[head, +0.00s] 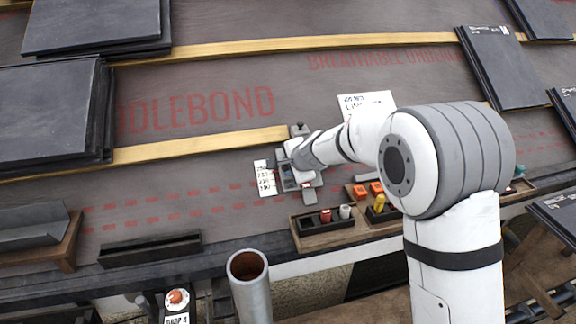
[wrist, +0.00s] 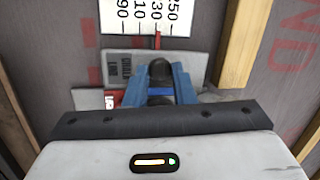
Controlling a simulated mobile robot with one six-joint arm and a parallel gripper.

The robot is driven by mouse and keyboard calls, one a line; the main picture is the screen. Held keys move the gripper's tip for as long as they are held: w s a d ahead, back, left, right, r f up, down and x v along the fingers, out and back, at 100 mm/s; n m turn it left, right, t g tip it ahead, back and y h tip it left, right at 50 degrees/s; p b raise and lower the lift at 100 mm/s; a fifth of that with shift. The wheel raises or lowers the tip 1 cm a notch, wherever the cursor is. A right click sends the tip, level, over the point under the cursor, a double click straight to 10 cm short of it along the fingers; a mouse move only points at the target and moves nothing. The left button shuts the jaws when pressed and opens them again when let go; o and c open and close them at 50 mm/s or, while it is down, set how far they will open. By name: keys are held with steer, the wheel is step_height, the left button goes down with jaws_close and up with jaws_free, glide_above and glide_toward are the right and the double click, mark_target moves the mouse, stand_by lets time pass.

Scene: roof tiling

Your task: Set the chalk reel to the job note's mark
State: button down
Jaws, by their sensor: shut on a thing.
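The chalk reel, a grey plate with a dark knob (wrist: 159,70), lies on the roof underlay; its plate (wrist: 196,66) shows in the wrist view. My gripper (wrist: 160,92) has blue fingers closed around the knob. In the head view my gripper (head: 299,176) is over the reel, hiding much of it. A thin red pointer (wrist: 157,41) stands in line with the number ending in 30. The job note (head: 366,101) lies behind my arm, partly covered and too small to read.
Wooden battens (head: 200,146) run across the underlay, with dark slate stacks (head: 45,118) at the left and another stack (head: 500,68) at the right. A wooden tray (head: 328,225) of small coloured parts sits just in front of the reel. A metal pipe (head: 249,285) rises at the front.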

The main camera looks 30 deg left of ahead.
steer(key=shift+w+a+r+p, duration=0.65)
steer(key=shift+w+r+p, duration=0.05)
steer(key=shift+r+p, duration=0.15)
steer(key=c, duration=1.2)
jaws_free()
steer(key=shift+f, duration=0.1)
steer(key=shift+c, duration=0.2)
steer(key=p+v, duration=0.1)
steer(key=v, duration=0.6)
steer(key=shift+s+d+r, duration=0.15)
steer(key=shift+d+r, duration=0.1)
